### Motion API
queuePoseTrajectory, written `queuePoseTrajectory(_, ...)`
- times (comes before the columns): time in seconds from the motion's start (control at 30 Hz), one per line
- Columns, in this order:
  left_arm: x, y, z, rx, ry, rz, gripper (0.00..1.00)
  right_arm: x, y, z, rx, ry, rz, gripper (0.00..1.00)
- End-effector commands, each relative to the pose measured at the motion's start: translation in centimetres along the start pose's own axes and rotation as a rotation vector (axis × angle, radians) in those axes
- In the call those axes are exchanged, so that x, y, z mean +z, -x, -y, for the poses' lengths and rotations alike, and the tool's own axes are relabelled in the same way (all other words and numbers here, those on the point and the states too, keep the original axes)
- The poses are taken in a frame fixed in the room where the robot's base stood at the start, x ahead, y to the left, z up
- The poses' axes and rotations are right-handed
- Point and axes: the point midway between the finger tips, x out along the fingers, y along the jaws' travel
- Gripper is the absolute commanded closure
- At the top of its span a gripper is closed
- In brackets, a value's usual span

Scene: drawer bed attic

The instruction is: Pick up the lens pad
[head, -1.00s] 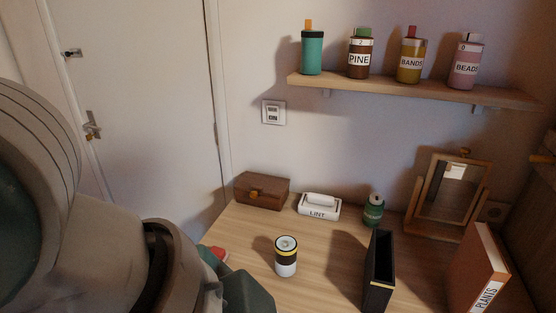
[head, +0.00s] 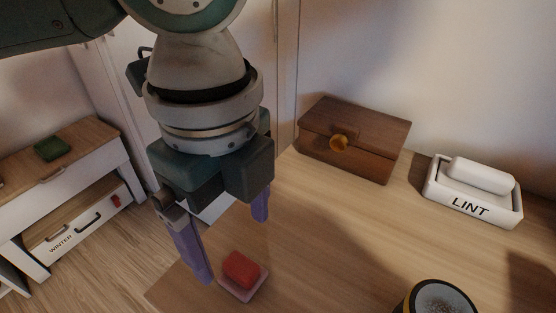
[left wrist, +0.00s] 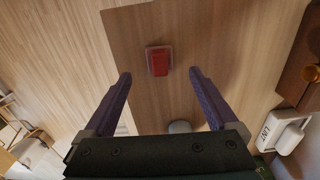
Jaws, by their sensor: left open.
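A small red pad (head: 241,269) lies on a thin pink base (head: 240,291) near the left edge of the wooden tabletop. No label shows on it; it looks like the lens pad. My left gripper (head: 232,247) is open and empty, pointing down above and just behind the pad, with its purple fingers apart. In the left wrist view the red pad (left wrist: 158,61) shows centred beyond the gap between the fingertips (left wrist: 159,73), not touching either one. My right gripper is out of view.
A brown wooden box (head: 354,140) with a round knob stands at the back. A white LINT tray (head: 472,206) is right of it. A dark-rimmed round can (head: 437,300) is at the front right. A bench (head: 75,165) stands at far left.

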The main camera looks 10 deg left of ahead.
Motion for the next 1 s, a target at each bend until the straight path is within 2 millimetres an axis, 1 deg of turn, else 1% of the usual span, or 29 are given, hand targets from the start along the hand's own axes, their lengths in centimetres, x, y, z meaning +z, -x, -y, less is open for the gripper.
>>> queuePoseTrajectory(0.03, -0.1, -0.8, 0.0, 0.002, 0.001, -0.001, 0.07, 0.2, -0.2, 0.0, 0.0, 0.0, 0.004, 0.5)
queuePoseTrajectory(0.23, -0.1, -2.6, -0.1, 0.001, 0.0, -0.001, 0.07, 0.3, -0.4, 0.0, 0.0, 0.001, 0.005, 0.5)
queuePoseTrajectory(0.4, -0.3, -5.4, -0.1, 0.001, 0.002, -0.001, 0.07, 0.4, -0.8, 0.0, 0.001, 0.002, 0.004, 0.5)
queuePoseTrajectory(0.5, -0.3, -6.5, -0.1, -0.003, 0.002, -0.002, 0.07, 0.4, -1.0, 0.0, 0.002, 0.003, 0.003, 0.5)
queuePoseTrajectory(0.6, -0.3, -6.9, -0.1, -0.004, 0.001, -0.001, 0.07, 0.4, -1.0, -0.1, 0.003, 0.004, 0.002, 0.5)
queuePoseTrajectory(0.77, -0.3, -6.8, -0.1, -0.004, 0.001, -0.001, 0.07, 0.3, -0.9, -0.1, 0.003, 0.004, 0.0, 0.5)
queuePoseTrajectory(0.87, -0.3, -6.8, -0.1, -0.004, 0.002, -0.001, 0.17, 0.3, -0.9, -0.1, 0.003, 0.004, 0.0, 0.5)
queuePoseTrajectory(1.0, -0.3, -6.8, -0.1, -0.004, 0.002, -0.001, 0.32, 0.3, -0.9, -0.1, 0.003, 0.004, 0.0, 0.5)
